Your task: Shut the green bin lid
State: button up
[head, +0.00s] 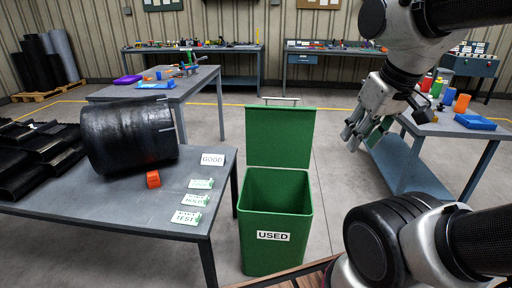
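The green bin (275,230) stands on the floor in the middle of the head view, with a white label reading USED on its front. Its green lid (280,137) is open and stands upright at the bin's back edge, with a pale handle bar (280,100) along its top. The inside of the bin looks empty as far as I can see. My gripper (352,136) hangs to the right of the lid, apart from it, at about the lid's height in the picture. Its fingers show a gap, and nothing is visible between them.
Another table (400,165) with tools and a blue tray (475,122) stands at right behind my arm. Floor behind the lid is clear.

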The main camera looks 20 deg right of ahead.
aim_at(277, 136)
jog(key=i+l+z, duration=0.1)
jog(key=i+l, duration=0.3)
jog(key=i, duration=0.15)
jog(key=i+l, duration=0.4)
jog(key=i, duration=0.2)
jog(key=z, duration=0.05)
